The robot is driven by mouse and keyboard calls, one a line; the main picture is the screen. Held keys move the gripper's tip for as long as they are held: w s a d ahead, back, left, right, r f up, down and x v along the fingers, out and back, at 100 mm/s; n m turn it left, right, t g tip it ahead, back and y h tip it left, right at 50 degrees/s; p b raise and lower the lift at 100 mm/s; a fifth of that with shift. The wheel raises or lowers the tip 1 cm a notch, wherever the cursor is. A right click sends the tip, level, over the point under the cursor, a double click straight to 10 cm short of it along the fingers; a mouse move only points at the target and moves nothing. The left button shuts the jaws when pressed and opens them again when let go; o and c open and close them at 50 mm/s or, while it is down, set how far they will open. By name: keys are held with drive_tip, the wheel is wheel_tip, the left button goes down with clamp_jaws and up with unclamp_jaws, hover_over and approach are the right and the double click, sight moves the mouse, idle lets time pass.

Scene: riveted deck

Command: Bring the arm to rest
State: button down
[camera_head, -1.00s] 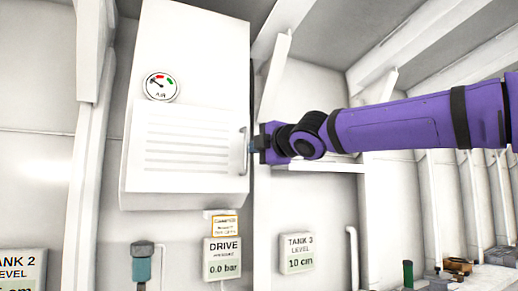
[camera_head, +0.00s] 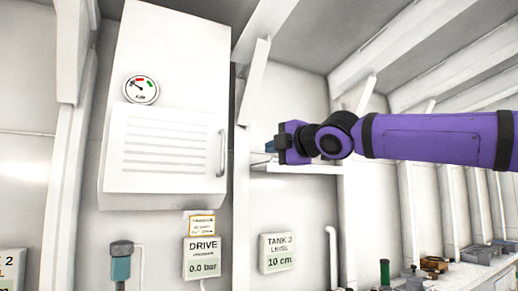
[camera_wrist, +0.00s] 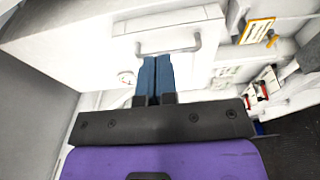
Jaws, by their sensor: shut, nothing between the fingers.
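My purple arm (camera_head: 440,138) reaches in from the right in the head view. My gripper (camera_head: 270,146) is at its left end, to the right of a white wall cabinet (camera_head: 165,150) and apart from it. In the wrist view my gripper (camera_wrist: 154,62) has its two blue fingers together with nothing between them. The cabinet's handle (camera_wrist: 167,45) lies beyond the fingertips in that view. The cabinet door looks shut.
A shelf (camera_head: 295,168) is behind my gripper. A round gauge (camera_head: 141,89) is on the cabinet. Below are a DRIVE sign (camera_head: 202,258), a TANK 3 sign (camera_head: 279,253) and a teal-bodied fitting (camera_head: 121,262). Several small items lie on a bench (camera_head: 470,268) at the lower right.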

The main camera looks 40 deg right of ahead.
drive_tip(key=shift+s+d, duration=0.75)
drive_tip(key=shift+d, duration=0.05)
drive_tip(key=s+a+f+m+g, duration=0.4)
drive_tip(key=s+f+m, duration=0.1)
drive_tip(key=f, duration=0.6)
drive_tip(key=s+a+f+m+g, duration=0.4)
drive_tip(key=f+m, duration=0.3)
drive_tip(key=f, duration=0.3)
drive_tip(key=s+a+f+m+g+h, duration=0.1)
drive_tip(key=s+a+f+m+g, duration=0.3)
drive_tip(key=f, duration=0.7)
drive_tip(key=s+a+m, duration=0.1)
drive_tip(key=s+m, duration=0.1)
drive_tip(key=shift+s+f+m+g, duration=0.25)
drive_tip(key=shift+f+m+g, duration=0.05)
drive_tip(key=shift+g, duration=0.1)
